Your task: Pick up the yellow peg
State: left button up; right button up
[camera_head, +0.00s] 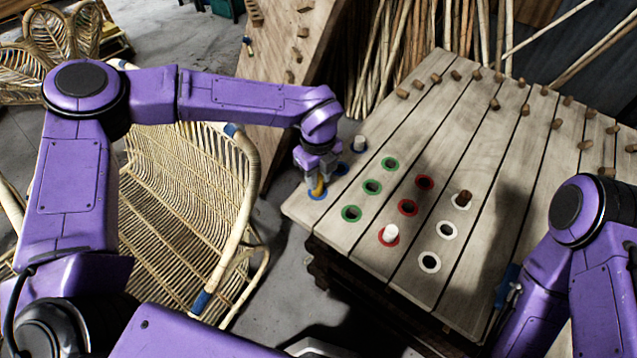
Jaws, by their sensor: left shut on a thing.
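The yellow peg (319,188) is between the fingers of my left gripper (317,180), at the left edge of the plank table (470,130). The gripper is shut on it and points down. The peg's lower end is at the blue-ringed hole (316,195) nearest the front; I cannot tell whether it is still in the hole. The fingers hide part of the peg. My right arm comes in at the lower right, but its gripper is not visible.
A grey-white peg (359,143) stands in the far blue ring, a white peg (391,232) in a red ring, and a brown peg (463,198) in a white ring. Green-ringed holes (372,187) are empty. Small wooden pegs line the far side. A rattan chair (185,200) stands left.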

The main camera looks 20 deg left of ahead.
pick_arm(q)
jog(key=s+d+r+b, duration=0.3)
jog(key=s+r, duration=0.5)
jog(key=s, duration=0.4)
